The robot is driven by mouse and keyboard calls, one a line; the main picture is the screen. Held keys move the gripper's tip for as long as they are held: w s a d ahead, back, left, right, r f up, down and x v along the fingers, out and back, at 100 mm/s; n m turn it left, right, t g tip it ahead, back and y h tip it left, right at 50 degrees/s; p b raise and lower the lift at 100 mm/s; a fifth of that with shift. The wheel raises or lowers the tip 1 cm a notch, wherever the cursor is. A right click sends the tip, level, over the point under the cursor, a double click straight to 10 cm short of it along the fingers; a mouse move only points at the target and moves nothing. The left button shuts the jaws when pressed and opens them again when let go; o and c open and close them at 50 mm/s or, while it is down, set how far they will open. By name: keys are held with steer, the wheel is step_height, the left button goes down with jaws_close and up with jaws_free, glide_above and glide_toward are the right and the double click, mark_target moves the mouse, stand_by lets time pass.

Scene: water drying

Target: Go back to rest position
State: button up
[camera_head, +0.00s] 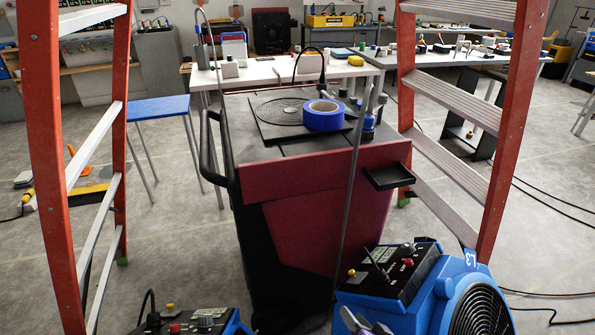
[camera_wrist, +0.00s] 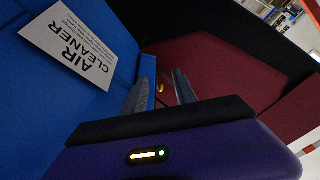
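My gripper (camera_wrist: 164,88) shows in the wrist view with its two grey fingers apart and nothing held between them. It is beside a blue surface with a white "AIR CLEANER" label (camera_wrist: 72,40), and a dark red panel (camera_wrist: 210,60) lies beyond the fingers. In the head view, a small grey and purple part at the bottom edge, in front of the right blue machine (camera_head: 400,280), may be my gripper; its fingers are not clear there. The blue machine has a black control panel with knobs and a round black grille.
A dark red cart (camera_head: 325,215) stands in the middle with blue tape (camera_head: 323,116) on top. Orange ladder legs (camera_head: 52,170) rise at left and right (camera_head: 515,130). Another blue machine (camera_head: 195,322) is at bottom left. A blue stool (camera_head: 158,108) stands behind. Cables cross the floor at right.

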steer(key=s+d+r+n+t+h, duration=0.1)
steer(key=s+d+r+n, duration=0.1)
steer(key=s+r, duration=0.75)
steer(key=s+d+r+n+t+h, duration=0.15)
steer(key=s+r, duration=0.25)
steer(key=s, duration=1.1)
steer(key=s+d+r+n+t+h, duration=0.1)
steer(key=s+d+r+n, duration=0.1)
steer(key=s+r, duration=0.75)
step_height(320, 180, up, 13)
steer(key=s+p, duration=0.2)
steer(key=p, duration=1.3)
steer(key=shift+d+f+p, duration=0.2)
steer(key=shift+p, duration=0.2)
steer(key=shift+s+m, duration=0.1)
steer(key=shift+m, duration=0.15)
